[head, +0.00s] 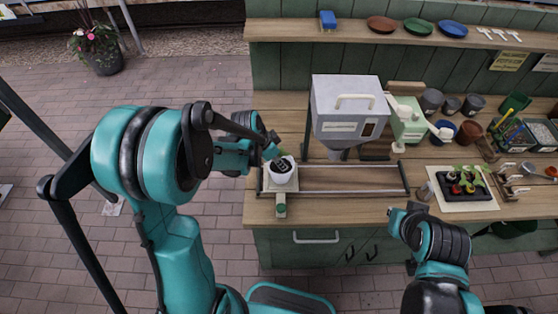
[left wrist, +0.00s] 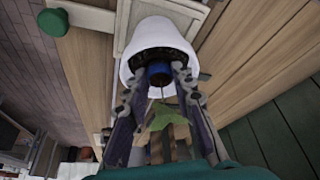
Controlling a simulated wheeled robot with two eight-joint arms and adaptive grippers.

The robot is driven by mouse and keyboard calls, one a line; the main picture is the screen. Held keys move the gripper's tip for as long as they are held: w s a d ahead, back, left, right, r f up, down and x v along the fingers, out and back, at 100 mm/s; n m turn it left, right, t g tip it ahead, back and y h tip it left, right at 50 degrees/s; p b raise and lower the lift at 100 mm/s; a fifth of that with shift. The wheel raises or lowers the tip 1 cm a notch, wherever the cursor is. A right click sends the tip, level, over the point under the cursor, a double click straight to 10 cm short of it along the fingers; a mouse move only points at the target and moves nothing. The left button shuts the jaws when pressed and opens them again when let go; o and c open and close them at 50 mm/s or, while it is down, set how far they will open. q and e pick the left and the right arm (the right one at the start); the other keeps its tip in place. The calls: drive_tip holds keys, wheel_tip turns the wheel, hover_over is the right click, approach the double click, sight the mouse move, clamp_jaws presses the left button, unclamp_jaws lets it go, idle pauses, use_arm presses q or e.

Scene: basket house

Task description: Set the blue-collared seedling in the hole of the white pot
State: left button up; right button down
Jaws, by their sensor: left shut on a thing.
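The white pot (head: 284,178) stands on a light plate at the left end of the bench rails, with dark soil showing in its top. In the left wrist view, the white pot (left wrist: 160,30) shows its rim and dark inside. My left gripper (head: 274,156) is at the pot's mouth, and in the left wrist view its fingers (left wrist: 160,76) are shut on the blue-collared seedling (left wrist: 159,70). The blue collar is between the fingertips at the soil opening; green leaves hang toward the wrist. Whether the collar is inside the hole is unclear. My right gripper (head: 398,214) is hard to make out.
A grey hopper (head: 346,105) stands behind the rails (head: 340,192). A black tray of seedlings (head: 465,188) sits on a white mat at the right. Dark pots and a green box (head: 407,122) stand at the back. The bench between the rails is clear.

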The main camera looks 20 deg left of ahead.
use_arm(q)
drive_tip(key=o, duration=1)
drive_tip(key=v, duration=1.2)
drive_tip(key=shift+r, duration=0.1)
drive_tip(key=shift+d, duration=0.1)
drive_tip(key=s+f+n+t+y+b, duration=0.1)
drive_tip(key=s+f+n+b, duration=0.1)
drive_tip(key=s+n+b, duration=0.1)
drive_tip(key=s+f+n+t+y+b, duration=0.1)
drive_tip(key=s+n+b, duration=0.1)
drive_tip(key=s, duration=0.3)
drive_tip(key=s+d+f+n+t+y+b, duration=0.1)
drive_tip(key=s+f+n+t+b, duration=0.1)
drive_tip(key=s, duration=0.3)
drive_tip(key=shift+s+f+n+b, duration=0.1)
drive_tip(key=shift+f+n+b, duration=0.25)
drive_tip(key=shift+n+b, duration=0.5)
